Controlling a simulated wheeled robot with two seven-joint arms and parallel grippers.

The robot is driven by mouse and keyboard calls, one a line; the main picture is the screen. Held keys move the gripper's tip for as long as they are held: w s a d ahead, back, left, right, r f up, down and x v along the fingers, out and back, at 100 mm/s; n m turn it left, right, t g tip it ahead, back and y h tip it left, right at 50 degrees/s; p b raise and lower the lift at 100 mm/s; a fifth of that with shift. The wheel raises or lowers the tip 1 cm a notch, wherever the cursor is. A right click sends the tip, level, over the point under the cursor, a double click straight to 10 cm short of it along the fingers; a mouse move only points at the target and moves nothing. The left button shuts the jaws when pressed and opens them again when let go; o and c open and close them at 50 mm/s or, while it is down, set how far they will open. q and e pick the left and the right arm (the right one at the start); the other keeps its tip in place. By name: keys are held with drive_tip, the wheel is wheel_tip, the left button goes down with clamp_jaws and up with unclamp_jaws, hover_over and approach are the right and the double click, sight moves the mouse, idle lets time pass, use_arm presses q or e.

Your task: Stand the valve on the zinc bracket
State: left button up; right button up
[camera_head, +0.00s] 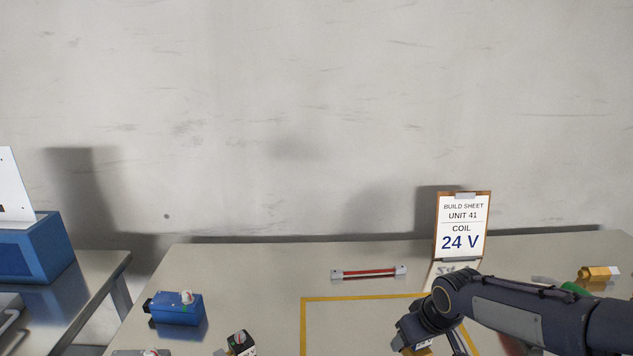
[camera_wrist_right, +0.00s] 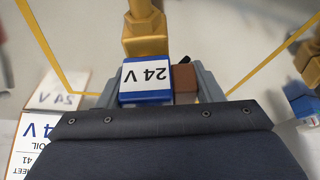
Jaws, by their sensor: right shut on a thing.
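My right gripper (camera_wrist_right: 160,92) is shut on the valve, which has a brass body (camera_wrist_right: 145,35) and a blue coil (camera_wrist_right: 146,82) with a white "24 V" label. A small brown block (camera_wrist_right: 184,78) shows beside the coil. In the head view my right gripper (camera_head: 415,342) is at the bottom right, over the yellow-outlined area, with only a bit of brass visible under it. I cannot make out the zinc bracket for sure; my right arm hides part of the table. My left gripper is not in view.
A build sheet stand (camera_head: 463,225) reading "COIL 24 V" is behind my right arm. A red bar with grey ends (camera_head: 368,273) lies at the back. A blue box (camera_head: 178,307) and a small black part (camera_head: 240,343) are at left. A brass fitting (camera_head: 598,275) lies at right.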

drive_tip(key=shift+w+f+m, duration=0.1)
drive_tip(key=shift+w+m, duration=0.1)
drive_tip(key=shift+m, duration=0.3)
drive_tip(key=shift+a+m+h, duration=0.15)
drive_tip(key=shift+m+h, duration=0.45)
drive_tip(key=shift+m, duration=0.5)
drive_tip(key=m+h, duration=0.1)
drive_tip(key=m, duration=0.3)
drive_tip(key=shift+h, duration=0.3)
